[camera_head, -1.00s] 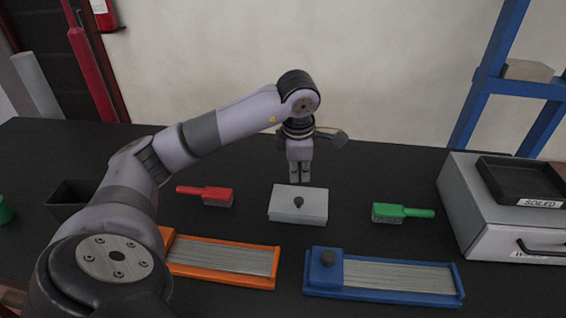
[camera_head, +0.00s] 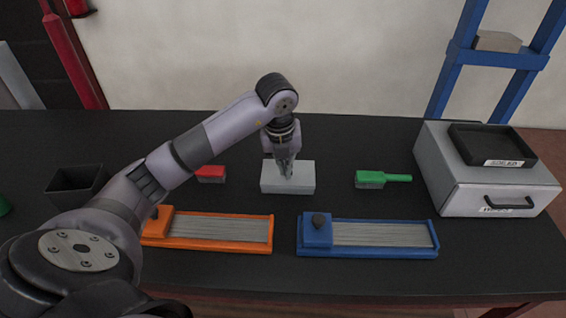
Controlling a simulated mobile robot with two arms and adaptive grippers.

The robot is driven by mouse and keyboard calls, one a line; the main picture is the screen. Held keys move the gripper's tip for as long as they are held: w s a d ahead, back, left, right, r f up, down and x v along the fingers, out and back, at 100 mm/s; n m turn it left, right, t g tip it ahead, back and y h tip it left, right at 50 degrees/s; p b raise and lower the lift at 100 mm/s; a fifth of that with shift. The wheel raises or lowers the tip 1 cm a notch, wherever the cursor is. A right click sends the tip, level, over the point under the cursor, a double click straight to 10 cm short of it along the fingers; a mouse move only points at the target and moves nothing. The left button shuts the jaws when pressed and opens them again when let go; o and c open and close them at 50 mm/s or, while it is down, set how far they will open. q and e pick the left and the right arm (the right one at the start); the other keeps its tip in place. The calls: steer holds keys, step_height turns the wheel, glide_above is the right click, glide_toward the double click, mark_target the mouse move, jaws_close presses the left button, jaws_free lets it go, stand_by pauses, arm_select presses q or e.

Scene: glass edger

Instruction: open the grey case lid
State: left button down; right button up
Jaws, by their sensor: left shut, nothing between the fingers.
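The grey case (camera_head: 298,187) is a small light-grey box on the black table, and its lid looks closed. My left gripper (camera_head: 286,173) points down at the top of the case, with its shut, empty fingers at the middle of the lid. The dark knob seen on the lid before is hidden behind the gripper. I cannot tell whether the fingers touch the knob. My right gripper is not in view.
A red brush (camera_head: 211,174) lies left of the case and a green brush (camera_head: 372,180) right of it. Orange (camera_head: 220,245) and blue (camera_head: 370,252) trays lie in front. A grey drawer unit (camera_head: 470,190) stands right, a black bin (camera_head: 76,186) left.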

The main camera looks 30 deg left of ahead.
arm_select(q)
steer(key=f, duration=0.1)
steer(key=f+p, duration=0.1)
steer(key=f, duration=0.3)
steer(key=shift+w+f, duration=0.25)
steer(key=shift+w, duration=0.15)
steer(key=shift+w+f+p, duration=0.15)
steer(key=shift+f+p, duration=0.2)
steer(key=shift+f, duration=0.25)
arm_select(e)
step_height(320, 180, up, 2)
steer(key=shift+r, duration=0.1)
arm_select(q)
steer(key=shift+a, duration=0.1)
